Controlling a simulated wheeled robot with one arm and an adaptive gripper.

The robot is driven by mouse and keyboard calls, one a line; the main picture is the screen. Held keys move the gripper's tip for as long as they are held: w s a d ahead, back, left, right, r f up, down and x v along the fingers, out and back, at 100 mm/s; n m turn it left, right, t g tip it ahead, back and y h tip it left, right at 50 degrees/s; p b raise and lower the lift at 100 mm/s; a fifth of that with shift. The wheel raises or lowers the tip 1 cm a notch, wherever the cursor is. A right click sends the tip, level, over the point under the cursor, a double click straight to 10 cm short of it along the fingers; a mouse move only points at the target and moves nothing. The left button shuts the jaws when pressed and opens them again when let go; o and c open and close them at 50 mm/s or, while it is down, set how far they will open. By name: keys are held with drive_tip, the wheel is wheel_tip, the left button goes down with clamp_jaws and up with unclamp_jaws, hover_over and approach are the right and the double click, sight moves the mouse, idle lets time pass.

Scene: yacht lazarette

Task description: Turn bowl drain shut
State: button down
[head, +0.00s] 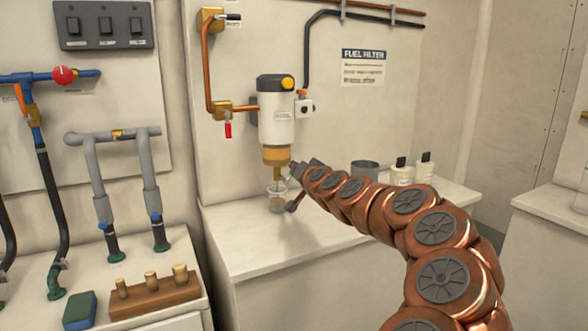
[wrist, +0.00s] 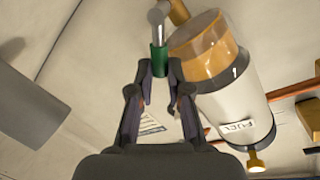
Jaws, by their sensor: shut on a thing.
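The fuel filter (head: 277,112) is a white cylinder labelled FUEL on the back panel. Its amber bowl (head: 277,155) is at the bottom, with the brass bowl drain (head: 279,183) beneath it. A clear cup (head: 276,197) with some amber-brown liquid stands under the drain. In the wrist view, the drain lever, silver with a green sleeve (wrist: 159,58), runs off the brass piece beside the amber bowl (wrist: 200,50). My gripper (wrist: 159,75) is shut on the green sleeve, one fingertip on each side. In the head view, my gripper (head: 296,170) is right beside the drain; the lever is mostly hidden there.
A red-handled valve (head: 228,129) hangs left of the filter. A grey container (head: 365,169) and white bottles (head: 401,173) stand right, behind my arm. Wooden plugs (head: 152,279) and grey hoses (head: 151,187) are at left. The counter front (head: 240,248) is clear.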

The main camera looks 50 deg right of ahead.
drive_tip(key=shift+s+d+f+m+y+p, duration=0.15)
drive_tip(key=shift+d+f+m+y+p, duration=0.45)
drive_tip(key=shift+m, duration=0.9)
drive_tip(key=shift+s+d+f+m+y+p, duration=0.2)
drive_tip(key=shift+f+m+p, duration=0.45)
drive_tip(key=shift+m, duration=0.85)
drive_tip(key=shift+s+d+f+m+y+p, duration=0.1)
drive_tip(key=shift+d+f+m+y+p, duration=0.35)
drive_tip(key=shift+f+m, duration=0.75)
drive_tip(key=shift+w+a+r+m, duration=0.1)
drive_tip(key=shift+r+m, duration=0.15)
drive_tip(key=shift+m, duration=0.15)
drive_tip(key=c, duration=1.1)
unclamp_jaws()
drive_tip(key=shift+v, duration=6.05)
